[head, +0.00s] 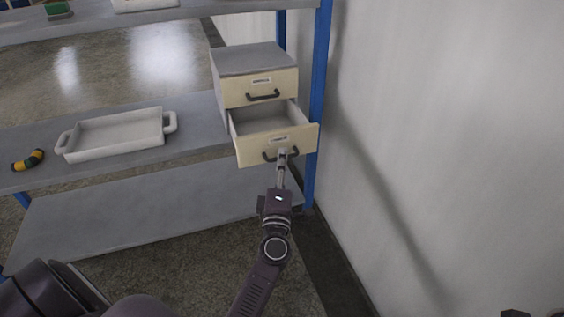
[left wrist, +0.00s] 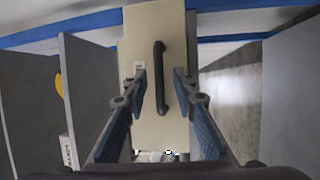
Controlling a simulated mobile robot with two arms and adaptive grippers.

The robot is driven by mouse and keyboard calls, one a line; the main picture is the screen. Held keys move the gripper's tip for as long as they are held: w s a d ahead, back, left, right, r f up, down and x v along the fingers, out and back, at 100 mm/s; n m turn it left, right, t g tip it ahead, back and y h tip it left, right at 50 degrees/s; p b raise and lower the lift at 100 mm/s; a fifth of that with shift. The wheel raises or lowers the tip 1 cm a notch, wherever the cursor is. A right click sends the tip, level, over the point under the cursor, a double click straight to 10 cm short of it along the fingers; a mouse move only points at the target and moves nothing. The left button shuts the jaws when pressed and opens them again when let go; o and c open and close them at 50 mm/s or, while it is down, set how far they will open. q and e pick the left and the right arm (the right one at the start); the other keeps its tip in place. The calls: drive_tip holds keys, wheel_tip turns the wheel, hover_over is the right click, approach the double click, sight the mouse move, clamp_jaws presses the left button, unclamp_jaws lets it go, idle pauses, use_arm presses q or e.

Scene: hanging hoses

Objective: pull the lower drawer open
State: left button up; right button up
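A cabinet (head: 255,60) with a grey top and two cream drawers stands on the shelf against the right post. The upper drawer (head: 262,87) is shut. The lower drawer (head: 291,142) stands pulled out, and its empty inside shows. My left gripper (head: 282,154) is at the dark handle of the lower drawer in the head view and partly covers it. In the left wrist view, the dark handle (left wrist: 160,78) lies between the two fingers of my left gripper (left wrist: 162,76), with a gap on each side. The fingers are open.
A white tray (head: 117,136) with handles and a black-and-yellow curved piece (head: 28,161) are on the shelf (head: 193,122) to the left. A blue post (head: 319,90) and a pale wall (head: 450,130) stand close on the right.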

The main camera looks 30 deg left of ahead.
use_arm(q)
drive_tip(key=v, duration=1.2)
